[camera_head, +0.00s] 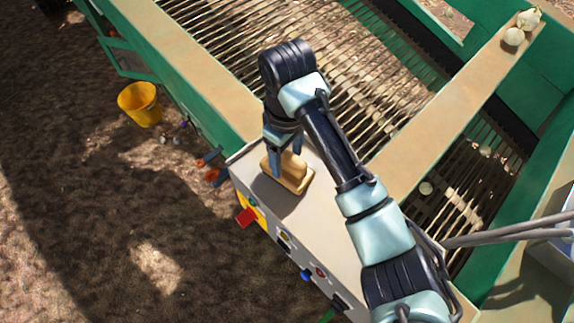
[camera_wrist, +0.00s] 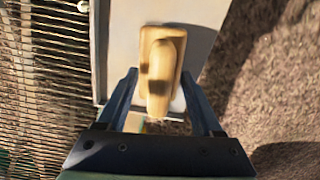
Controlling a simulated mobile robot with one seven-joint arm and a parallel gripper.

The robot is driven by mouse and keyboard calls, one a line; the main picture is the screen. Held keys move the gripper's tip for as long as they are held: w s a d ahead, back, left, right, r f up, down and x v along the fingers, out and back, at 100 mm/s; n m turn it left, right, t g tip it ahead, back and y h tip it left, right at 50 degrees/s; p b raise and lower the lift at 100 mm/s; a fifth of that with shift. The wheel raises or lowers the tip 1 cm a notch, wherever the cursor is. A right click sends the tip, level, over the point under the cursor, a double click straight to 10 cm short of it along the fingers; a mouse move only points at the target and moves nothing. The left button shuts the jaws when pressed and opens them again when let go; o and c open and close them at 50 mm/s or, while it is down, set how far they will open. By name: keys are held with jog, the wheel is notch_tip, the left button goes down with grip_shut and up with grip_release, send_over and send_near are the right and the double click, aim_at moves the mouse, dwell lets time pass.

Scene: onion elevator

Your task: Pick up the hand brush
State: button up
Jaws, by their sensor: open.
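The hand brush (camera_head: 291,176) is a tan wooden block with a raised handle. It lies on the grey top of the control box (camera_head: 325,223). My gripper (camera_head: 285,157) is right over the brush, pointing down, and partly hides it in the head view. In the wrist view the brush (camera_wrist: 161,72) stands between the two open fingers of my gripper (camera_wrist: 162,95), with a gap on each side. I cannot tell how far the fingertips are above the surface.
The control box has a red switch (camera_head: 246,217) and knobs on its front. A slatted conveyor (camera_head: 270,50) and a tan beam (camera_head: 455,120) with onions (camera_head: 514,37) lie beyond my arm. A yellow bucket (camera_head: 140,104) stands on the soil at left.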

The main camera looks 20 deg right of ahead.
jog(key=shift+c, duration=0.3)
grip_shut()
jog(key=shift+r, duration=0.1)
notch_tip(320, 180, up, 10)
jog(key=shift+p, duration=1.1)
jog(key=c, duration=0.7)
grip_release()
grip_shut()
